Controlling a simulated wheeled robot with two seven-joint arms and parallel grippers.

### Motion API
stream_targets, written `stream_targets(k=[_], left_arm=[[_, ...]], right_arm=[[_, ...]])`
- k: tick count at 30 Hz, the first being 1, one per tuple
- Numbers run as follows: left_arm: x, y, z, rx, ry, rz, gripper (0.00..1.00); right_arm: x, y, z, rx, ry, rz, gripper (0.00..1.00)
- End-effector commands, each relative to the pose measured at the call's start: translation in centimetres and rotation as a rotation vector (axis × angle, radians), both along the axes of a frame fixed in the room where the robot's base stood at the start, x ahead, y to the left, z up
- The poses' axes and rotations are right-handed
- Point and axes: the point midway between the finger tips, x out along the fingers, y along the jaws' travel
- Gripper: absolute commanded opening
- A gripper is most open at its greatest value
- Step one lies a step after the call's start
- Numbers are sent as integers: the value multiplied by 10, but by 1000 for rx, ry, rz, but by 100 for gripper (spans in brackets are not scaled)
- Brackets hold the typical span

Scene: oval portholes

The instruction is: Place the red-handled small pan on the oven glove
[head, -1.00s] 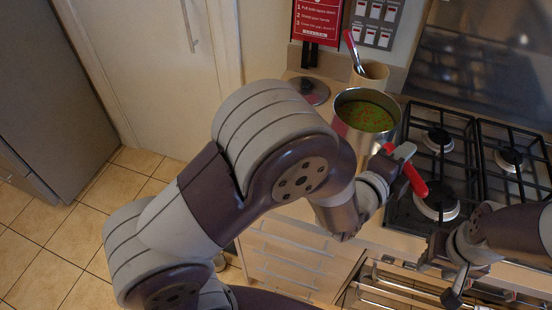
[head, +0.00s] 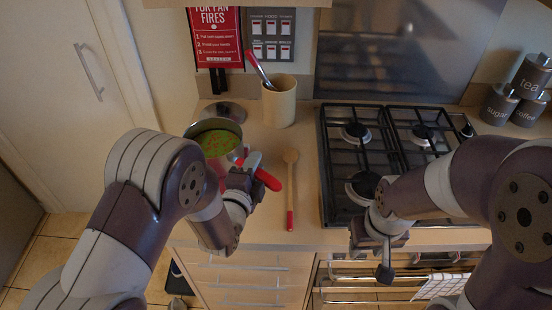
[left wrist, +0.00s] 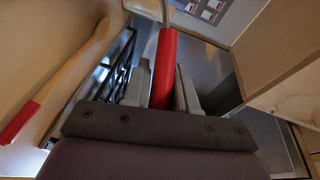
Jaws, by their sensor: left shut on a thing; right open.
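The small pan (head: 214,142) holds green soup with red flecks, near the left end of the counter. My left gripper (head: 250,175) is shut on its red handle (head: 266,180). In the left wrist view, the handle (left wrist: 165,65) stands between the two fingers. A red patch (head: 215,170) shows just below the pan; it may be the oven glove, but my arm and the pan hide most of it. I cannot tell whether the pan touches it. My right gripper (head: 374,255) is open and empty in front of the hob.
A wooden spoon (head: 290,185) with a red end lies right of the pan. A beige utensil pot (head: 279,102) and a round dark disc (head: 226,111) stand behind. The gas hob (head: 370,150) is to the right. A checked cloth (head: 440,287) hangs on the oven front.

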Motion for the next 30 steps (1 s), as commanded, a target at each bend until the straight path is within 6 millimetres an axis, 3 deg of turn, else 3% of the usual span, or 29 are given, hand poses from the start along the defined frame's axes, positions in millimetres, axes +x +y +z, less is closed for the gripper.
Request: stream_targets(k=[4, 12, 23, 24, 25, 30], left_arm=[[4, 9, -4, -1, -10, -1, 0], [4, 9, -41, -1, -10, -2, 0], [4, 9, -46, -1, -11, -1, 0], [3, 9, -48, 0, -1, -1, 40], [3, 9, -48, 0, -1, -1, 49], [3, 9, -48, 0, -1, -1, 52]], right_arm=[[0, 0, 2, 0, 0, 0, 42], [0, 0, 5, 0, 0, 0, 42], [0, 0, 2, 0, 0, 0, 42], [0, 0, 3, 0, 0, 0, 42], [0, 0, 3, 0, 0, 0, 42], [0, 0, 3, 0, 0, 0, 42]])
